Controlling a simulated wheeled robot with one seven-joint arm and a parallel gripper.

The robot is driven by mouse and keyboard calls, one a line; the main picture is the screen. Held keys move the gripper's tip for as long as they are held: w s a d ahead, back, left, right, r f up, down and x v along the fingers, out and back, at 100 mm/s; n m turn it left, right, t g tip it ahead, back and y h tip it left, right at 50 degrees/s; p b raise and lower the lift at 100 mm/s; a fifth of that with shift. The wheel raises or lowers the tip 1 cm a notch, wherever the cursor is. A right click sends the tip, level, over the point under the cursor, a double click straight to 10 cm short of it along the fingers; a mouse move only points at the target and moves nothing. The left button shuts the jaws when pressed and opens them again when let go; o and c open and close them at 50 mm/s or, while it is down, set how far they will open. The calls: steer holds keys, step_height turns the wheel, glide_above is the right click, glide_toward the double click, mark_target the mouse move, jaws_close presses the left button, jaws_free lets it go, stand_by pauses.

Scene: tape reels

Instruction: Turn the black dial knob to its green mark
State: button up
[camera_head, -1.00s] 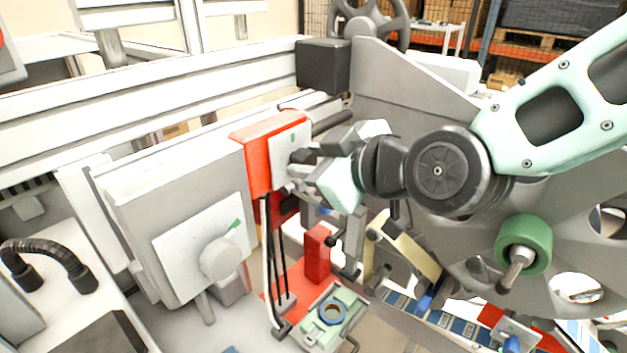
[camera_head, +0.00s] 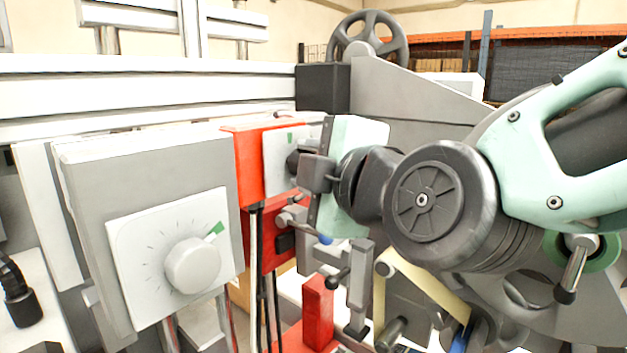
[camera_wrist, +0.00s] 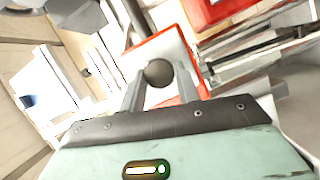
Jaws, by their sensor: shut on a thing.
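The black dial knob (camera_head: 293,159) sits on a pale plate (camera_head: 276,160) on the front of a red box. It shows as a dark round knob (camera_wrist: 158,73) in the wrist view. A small green mark (camera_head: 290,137) is near the top of the plate. My gripper (camera_head: 302,165) is at the plate from the right, its fingers on either side of the knob and shut on it. It also shows in the wrist view (camera_wrist: 159,82). The gripper hides part of the plate and knob; I cannot tell where the knob points.
A larger pale grey dial (camera_head: 192,265) with its own green mark stands on a grey box at the left. A red block (camera_head: 318,310) and a grey bracket (camera_head: 358,285) are below my gripper. A large grey machine panel (camera_head: 400,105) stands behind my arm.

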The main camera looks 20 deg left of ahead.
steer(key=n+y+b, duration=0.1)
steer(key=n+b, duration=0.2)
steer(key=n+t+y+b, duration=0.1)
steer(key=n+b, duration=0.3)
steer(key=f+n+t+y+b, duration=0.1)
steer(key=n+b, duration=0.2)
steer(key=b, duration=0.1)
steer(key=shift+y, duration=0.3)
steer(key=shift+w+r+n, duration=0.1)
steer(key=shift+n, duration=0.3)
steer(key=o, duration=1)
steer(key=shift+d, duration=0.1)
steer(key=b+v, duration=0.3)
steer(key=v, duration=0.9)
